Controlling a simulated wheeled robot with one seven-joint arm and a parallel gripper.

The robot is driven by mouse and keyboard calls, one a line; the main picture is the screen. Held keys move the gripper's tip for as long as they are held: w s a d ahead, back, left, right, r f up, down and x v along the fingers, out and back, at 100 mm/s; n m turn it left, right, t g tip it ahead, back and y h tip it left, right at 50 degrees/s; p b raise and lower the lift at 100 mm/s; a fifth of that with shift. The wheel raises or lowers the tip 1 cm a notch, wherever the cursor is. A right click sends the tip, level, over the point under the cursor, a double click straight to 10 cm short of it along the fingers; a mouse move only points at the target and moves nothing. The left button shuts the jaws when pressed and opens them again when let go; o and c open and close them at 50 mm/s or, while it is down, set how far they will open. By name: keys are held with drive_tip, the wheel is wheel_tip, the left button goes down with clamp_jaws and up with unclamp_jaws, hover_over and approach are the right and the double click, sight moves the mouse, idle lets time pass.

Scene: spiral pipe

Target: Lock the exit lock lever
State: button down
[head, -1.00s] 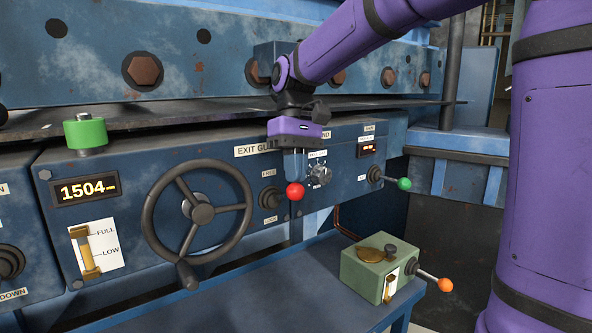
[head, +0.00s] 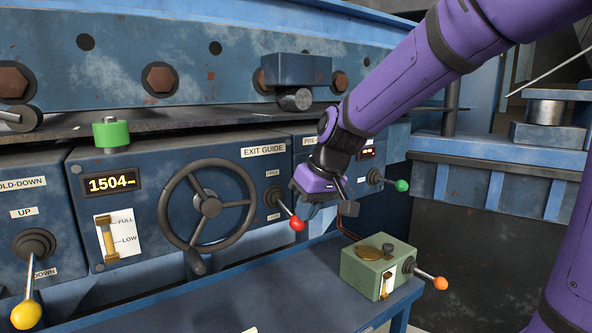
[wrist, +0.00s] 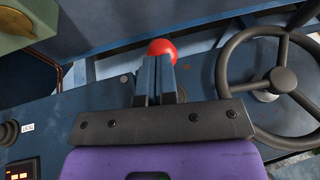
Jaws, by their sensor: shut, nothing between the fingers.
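The exit lock lever, with a red ball knob (head: 297,224), sits under the EXIT GUIDE label on the blue panel. Its rod slants down and right from a dark round pivot (head: 271,196). A FREE label is above the pivot and another, too small to read, is below. My gripper (head: 304,216) is shut and empty, its fingers pointing down just right of the red knob. In the wrist view the two blue fingers (wrist: 157,75) are together and the red knob (wrist: 161,47) shows at their tips. I cannot tell whether they touch it.
A black handwheel (head: 207,206) is left of the lever. A green-knob lever (head: 401,186) is to the right. A green box (head: 375,266) with an orange-knob lever (head: 440,283) stands on the blue bench below. A yellow-knob lever (head: 25,315) is far left.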

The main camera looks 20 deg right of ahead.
wheel_tip(320, 180, down, 3)
drive_tip(key=shift+r, duration=0.2)
drive_tip(key=shift+s+f, duration=0.2)
drive_tip(key=shift+f, duration=0.05)
idle(0.4)
drive_tip(key=shift+r, duration=0.1)
